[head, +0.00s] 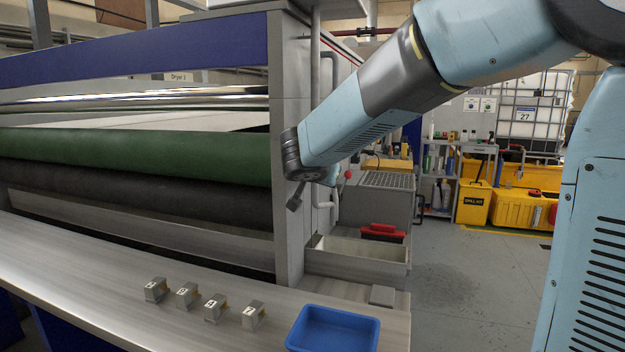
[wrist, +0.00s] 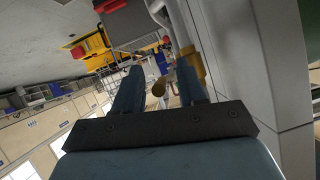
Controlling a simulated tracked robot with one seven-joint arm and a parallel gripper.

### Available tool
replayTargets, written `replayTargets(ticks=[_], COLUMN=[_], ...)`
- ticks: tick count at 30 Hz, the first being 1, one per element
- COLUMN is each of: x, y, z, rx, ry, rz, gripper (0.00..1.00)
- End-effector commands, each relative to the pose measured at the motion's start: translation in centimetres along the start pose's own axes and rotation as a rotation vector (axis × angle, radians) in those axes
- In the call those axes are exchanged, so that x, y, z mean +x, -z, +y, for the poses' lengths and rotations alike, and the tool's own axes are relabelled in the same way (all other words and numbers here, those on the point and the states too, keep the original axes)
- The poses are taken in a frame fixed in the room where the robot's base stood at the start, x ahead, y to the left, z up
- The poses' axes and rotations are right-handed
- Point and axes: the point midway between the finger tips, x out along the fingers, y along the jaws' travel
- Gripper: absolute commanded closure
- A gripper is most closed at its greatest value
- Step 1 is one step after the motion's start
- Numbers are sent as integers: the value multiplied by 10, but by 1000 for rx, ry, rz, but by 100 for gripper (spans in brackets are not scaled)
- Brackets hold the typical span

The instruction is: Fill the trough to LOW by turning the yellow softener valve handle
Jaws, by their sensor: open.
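My gripper (wrist: 158,68) is open, with its two blue-grey fingers apart in the wrist view. A yellow-brown rounded part (wrist: 158,88) shows between the fingers, and a larger yellow part (wrist: 191,61) shows beside the right finger. Either may belong to the softener valve; I cannot tell which is the handle, or whether a finger touches it. In the head view my gripper (head: 294,202) is a small dark shape by the machine's end post, and no yellow handle is clearly visible there. An open metal trough (head: 385,262) sits low right of the post; its level marks cannot be read.
A bench (head: 130,292) in front holds several numbered metal blocks (head: 214,308) and a blue tray (head: 333,329). The grey end post (head: 291,110) and a vertical pipe (head: 335,190) stand close to my gripper. Floor (head: 475,285) at right is clear.

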Motion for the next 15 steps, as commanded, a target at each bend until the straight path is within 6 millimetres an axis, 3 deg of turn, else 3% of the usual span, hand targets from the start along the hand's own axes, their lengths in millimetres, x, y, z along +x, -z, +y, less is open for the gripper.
replayTargets(ticks=[5,15], x=[-13,-77], y=[0,1], z=[-1,-1], rx=[1,1], ry=[2,4], rz=[1,2], gripper=[59,59])
